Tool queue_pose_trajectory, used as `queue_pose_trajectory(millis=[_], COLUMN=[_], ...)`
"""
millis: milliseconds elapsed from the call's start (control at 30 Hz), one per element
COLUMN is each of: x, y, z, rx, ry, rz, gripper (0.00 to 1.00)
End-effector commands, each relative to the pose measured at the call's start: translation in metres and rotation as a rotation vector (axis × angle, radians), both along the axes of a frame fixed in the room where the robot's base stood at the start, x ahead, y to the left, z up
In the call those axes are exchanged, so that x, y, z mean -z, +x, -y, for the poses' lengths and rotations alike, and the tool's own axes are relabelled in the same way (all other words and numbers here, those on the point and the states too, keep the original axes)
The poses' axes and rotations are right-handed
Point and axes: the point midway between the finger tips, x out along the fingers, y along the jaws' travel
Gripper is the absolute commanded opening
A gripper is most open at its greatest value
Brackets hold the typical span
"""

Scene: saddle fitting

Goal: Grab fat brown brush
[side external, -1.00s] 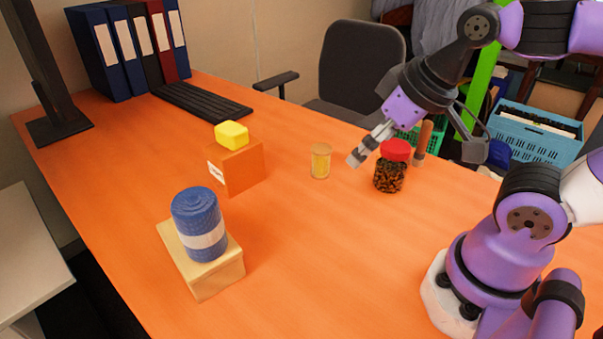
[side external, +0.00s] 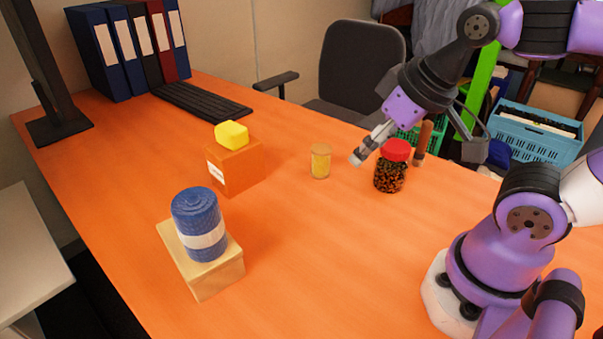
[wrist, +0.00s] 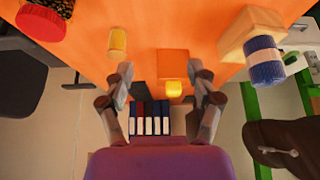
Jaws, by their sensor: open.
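A thick brown cylinder (side external: 423,138), which looks like the fat brown brush, stands upright behind and right of the red-lidded jar (side external: 390,174) in the side view. The jar hides part of its lower end. I cannot make out bristles, and I do not see it in the wrist view. My gripper (side external: 366,152) is above the far side of the orange table, left of the jar's lid and the brown cylinder in the side view. In the wrist view my gripper (wrist: 160,80) has its fingers apart with nothing between them.
A yellow-filled small jar (side external: 320,161) stands left of my gripper. An orange box (side external: 236,168) carries a yellow block (side external: 232,134). A blue roll (side external: 198,217) stands on a wooden block (side external: 218,277). Keyboard (side external: 202,101) and binders (side external: 130,50) are at the back. The table's middle is clear.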

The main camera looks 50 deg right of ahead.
Motion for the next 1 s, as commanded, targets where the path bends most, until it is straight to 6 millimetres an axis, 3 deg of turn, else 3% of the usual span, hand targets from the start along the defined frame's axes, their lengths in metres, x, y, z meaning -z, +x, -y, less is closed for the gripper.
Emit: queue_pose_trajectory(millis=[333,467,567,733,900,1000], x=[0.0,-0.006,-0.015,-0.023,-0.011,-0.002], y=[0.0,0.008,0.022,0.045,0.039,0.026], z=[0.0,0.012,0.04,0.125,0.215,0.253], rx=[0.003,0.123,0.384,1.065,1.702,1.969], ry=[0.001,0.034,0.108,0.29,0.445,0.504], rz=[-0.001,-0.028,-0.082,-0.185,-0.242,-0.255], gripper=[0.65,0.65,0.65,0.65,0.65,0.65])
